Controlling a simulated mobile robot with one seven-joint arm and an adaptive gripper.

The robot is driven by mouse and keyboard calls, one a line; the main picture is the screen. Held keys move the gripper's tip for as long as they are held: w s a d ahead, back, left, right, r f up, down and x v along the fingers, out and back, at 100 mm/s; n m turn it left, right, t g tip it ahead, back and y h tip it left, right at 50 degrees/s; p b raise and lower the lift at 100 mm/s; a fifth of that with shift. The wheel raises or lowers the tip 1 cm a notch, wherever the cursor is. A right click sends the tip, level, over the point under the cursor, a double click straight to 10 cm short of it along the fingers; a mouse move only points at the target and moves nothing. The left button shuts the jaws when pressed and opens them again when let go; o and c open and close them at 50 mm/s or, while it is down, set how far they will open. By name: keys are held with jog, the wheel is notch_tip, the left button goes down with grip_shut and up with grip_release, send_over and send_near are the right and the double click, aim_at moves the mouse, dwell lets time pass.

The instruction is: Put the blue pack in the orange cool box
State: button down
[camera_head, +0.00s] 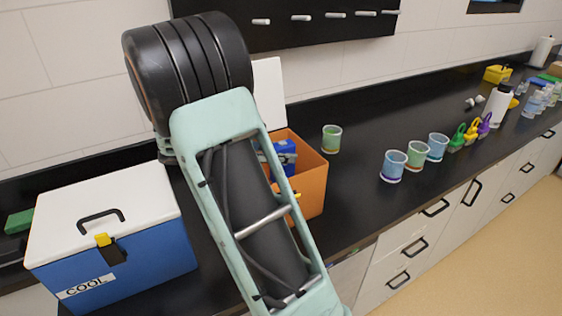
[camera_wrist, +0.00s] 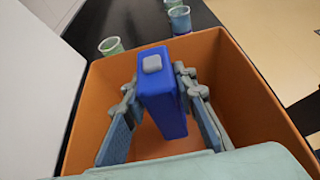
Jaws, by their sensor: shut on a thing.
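The orange cool box (camera_head: 312,184) stands on the black counter behind my arm, with its white lid (camera_head: 268,92) raised. In the wrist view its orange walls (camera_wrist: 245,85) surround my gripper (camera_wrist: 158,98). My gripper is shut on the blue pack (camera_wrist: 160,86), one finger on each side of it. The pack is upright, with a pale grey cap on top, within the box opening. In the head view the pack (camera_head: 285,152) shows partly above the orange rim. I cannot tell whether its bottom touches the box floor. My arm hides much of the box in the head view.
A closed blue cool box (camera_head: 150,256) with a white lid stands at the left. Several coloured cups (camera_head: 393,166) stand to the right, one green cup (camera_head: 331,138) close to the orange box. A black peg rack hangs on the wall behind.

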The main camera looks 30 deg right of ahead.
jog(key=shift+f, duration=1.05)
jog(key=shift+f, duration=0.65)
jog(key=c, duration=1.6)
grip_release()
jog(key=shift+r, duration=0.3)
jog(key=v, duration=1.2)
jog(key=shift+r, duration=0.25)
